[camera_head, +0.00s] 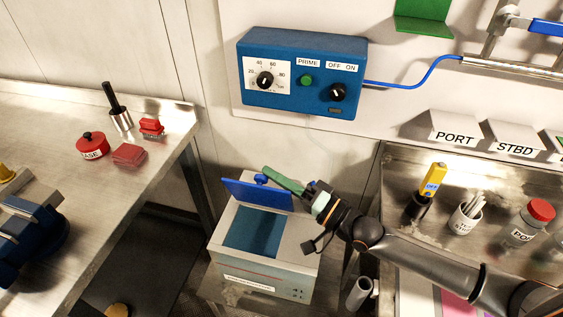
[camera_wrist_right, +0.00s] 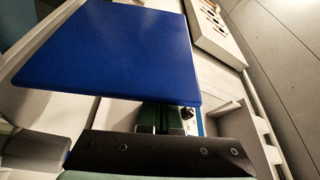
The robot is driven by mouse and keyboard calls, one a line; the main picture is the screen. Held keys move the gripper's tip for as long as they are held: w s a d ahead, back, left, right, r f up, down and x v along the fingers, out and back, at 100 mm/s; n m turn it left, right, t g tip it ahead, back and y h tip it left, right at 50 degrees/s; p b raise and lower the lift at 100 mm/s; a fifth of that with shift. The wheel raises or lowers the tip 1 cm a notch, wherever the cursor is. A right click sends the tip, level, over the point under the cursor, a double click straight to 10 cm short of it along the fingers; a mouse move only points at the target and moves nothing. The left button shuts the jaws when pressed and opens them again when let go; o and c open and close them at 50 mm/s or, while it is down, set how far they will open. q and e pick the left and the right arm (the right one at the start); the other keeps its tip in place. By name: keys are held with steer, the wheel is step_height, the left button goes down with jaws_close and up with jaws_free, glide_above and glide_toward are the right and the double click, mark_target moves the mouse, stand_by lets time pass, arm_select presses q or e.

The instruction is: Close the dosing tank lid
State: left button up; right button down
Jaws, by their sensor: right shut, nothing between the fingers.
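The dosing tank (camera_head: 262,262) is a pale box on the floor side between the bench and the sink, with a dark blue opening on top. Its blue lid (camera_head: 250,196) stands raised along the far edge of the opening, with a small blue knob (camera_head: 261,179) at its top. My right gripper (camera_head: 272,174) is shut and empty, its green fingers at the lid's upper far side. I cannot tell whether they touch the lid. In the wrist view the lid (camera_wrist_right: 110,55) fills the upper left, with the gripper's fingers (camera_wrist_right: 160,118) at its lower edge. My left gripper is out of view.
A blue dosing control box (camera_head: 302,75) hangs on the wall above the tank. A steel bench (camera_head: 60,125) with red items is at left.

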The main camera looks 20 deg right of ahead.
steer(key=shift+s+a+f+n+y, duration=0.15)
steer(key=shift+s+a+n+y, duration=0.1)
steer(key=shift+s+a+n, duration=0.3)
steer(key=shift+s+a+f+n+y, duration=0.1)
steer(key=shift+s+a+n+y, duration=0.2)
steer(key=shift+s+n, duration=0.35)
steer(key=shift+s+a+f+p, duration=0.35)
steer(key=shift+s+a, duration=0.15)
steer(key=shift+s, duration=0.25)
steer(key=shift+s+a+f, duration=0.35)
steer(key=shift+s+f, duration=0.05)
steer(key=shift+s, duration=0.1)
glide_toward(258, 191)
steer(key=s+d, duration=0.3)
steer(key=s, duration=0.3)
steer(key=shift+r, duration=0.4)
steer(key=shift+a, duration=0.1)
